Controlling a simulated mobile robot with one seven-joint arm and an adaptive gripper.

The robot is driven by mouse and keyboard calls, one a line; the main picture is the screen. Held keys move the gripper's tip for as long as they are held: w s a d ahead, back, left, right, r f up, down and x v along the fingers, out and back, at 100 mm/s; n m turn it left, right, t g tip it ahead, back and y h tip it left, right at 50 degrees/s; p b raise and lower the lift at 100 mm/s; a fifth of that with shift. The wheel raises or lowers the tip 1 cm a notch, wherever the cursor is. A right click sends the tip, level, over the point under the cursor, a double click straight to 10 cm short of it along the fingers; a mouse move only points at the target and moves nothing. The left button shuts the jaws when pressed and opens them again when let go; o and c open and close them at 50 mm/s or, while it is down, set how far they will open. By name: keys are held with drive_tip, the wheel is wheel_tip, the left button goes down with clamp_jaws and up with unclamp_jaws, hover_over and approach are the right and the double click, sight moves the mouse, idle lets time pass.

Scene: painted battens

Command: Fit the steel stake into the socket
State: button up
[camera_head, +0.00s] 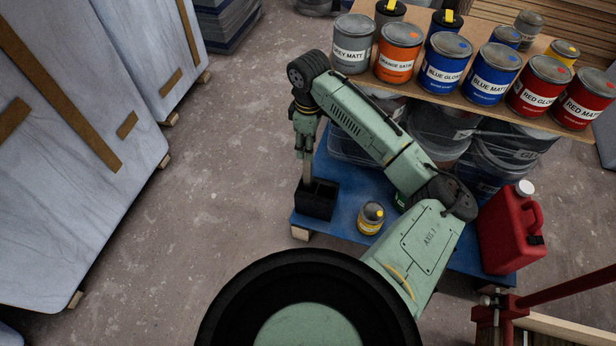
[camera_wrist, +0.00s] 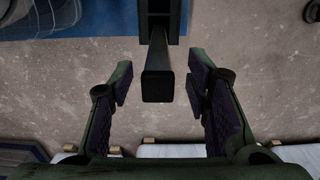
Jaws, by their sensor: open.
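The steel stake (camera_wrist: 157,82) shows in the wrist view as a dark square bar, its near end between my fingers. Its far end runs up the picture to the black socket block (camera_wrist: 162,10); how deep it sits there is not clear. In the head view, the black block (camera_head: 316,200) stands on the blue pallet. The stake (camera_head: 308,172) is a thin, upright grey bar at its opening. My gripper (camera_head: 306,150) is above the block, pointing down. In the wrist view my gripper (camera_wrist: 161,78) is open, with a gap on each side of the stake.
A small yellow-labelled can (camera_head: 371,217) stands right of the block on the blue pallet (camera_head: 340,232). A red jerrycan (camera_head: 512,228) is farther right. Several paint cans line a wooden board (camera_head: 420,88) behind my arm. Grey panels (camera_head: 70,150) lean at left; the floor between is clear.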

wheel_tip(320, 180, down, 5)
drive_tip(key=shift+w+a+f, duration=0.1)
drive_tip(key=shift+f, duration=0.05)
clamp_jaws()
idle(0.6)
idle(0.6)
